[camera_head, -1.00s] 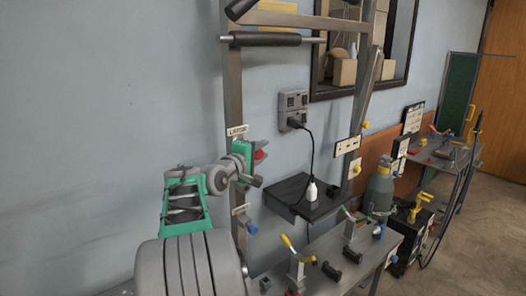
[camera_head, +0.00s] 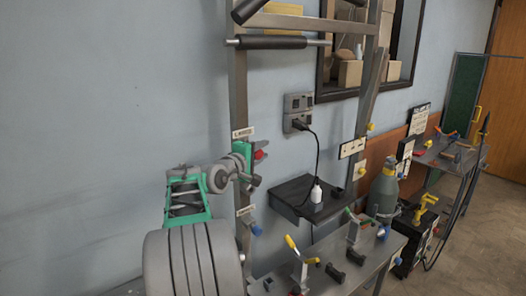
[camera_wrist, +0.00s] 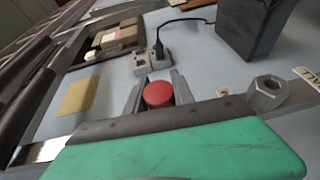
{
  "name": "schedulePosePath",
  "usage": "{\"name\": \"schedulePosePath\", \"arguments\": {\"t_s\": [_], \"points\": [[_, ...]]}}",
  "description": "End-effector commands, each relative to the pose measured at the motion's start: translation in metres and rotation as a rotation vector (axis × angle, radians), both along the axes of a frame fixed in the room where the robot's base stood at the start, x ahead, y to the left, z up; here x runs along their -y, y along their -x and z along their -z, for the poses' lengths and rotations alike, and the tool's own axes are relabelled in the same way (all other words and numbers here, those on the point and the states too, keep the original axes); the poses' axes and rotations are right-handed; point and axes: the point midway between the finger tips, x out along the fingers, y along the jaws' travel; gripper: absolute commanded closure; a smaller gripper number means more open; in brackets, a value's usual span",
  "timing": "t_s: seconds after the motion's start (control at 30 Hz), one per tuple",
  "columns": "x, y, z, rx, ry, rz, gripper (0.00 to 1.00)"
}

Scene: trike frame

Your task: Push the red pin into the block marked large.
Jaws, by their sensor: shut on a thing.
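The red pin (camera_head: 261,154) shows in the head view beside the upright metal post. In the wrist view its round red head (camera_wrist: 159,94) sits between the two grey fingers of my gripper (camera_wrist: 157,86). My gripper (camera_head: 253,152) is shut on it. The LARGE label (camera_head: 243,132) is on the post just above my gripper. The block there is largely hidden behind my green hand and wrist. A grey piece with a hexagonal face (camera_wrist: 268,86) shows near a label at the right of the wrist view. I cannot tell whether the pin touches the block.
A lower label (camera_head: 245,210) and a blue pin (camera_head: 256,231) are on the post below my gripper. A dark shelf (camera_head: 290,198) and a wall socket (camera_head: 299,112) with a cord are to the right. A bench with clamps (camera_head: 304,262) stands below.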

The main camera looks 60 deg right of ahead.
Motion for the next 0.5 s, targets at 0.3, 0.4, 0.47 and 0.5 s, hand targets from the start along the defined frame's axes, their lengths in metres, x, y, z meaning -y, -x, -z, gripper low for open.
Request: {"name": "schedulePosePath", "arguments": {"t_s": [0.3, 0.4, 0.47, 0.5], "points": [[0.0016, -0.0033, -0.0006, 0.001, 0.001, 0.000, 0.58], [0.0016, -0.0033, -0.0005, 0.001, 0.001, 0.000, 0.50], [0.0016, -0.0033, -0.0004, 0.001, 0.001, 0.000, 0.45], [0.0016, -0.0033, -0.0004, 0.001, 0.001, 0.000, 0.45]]}}
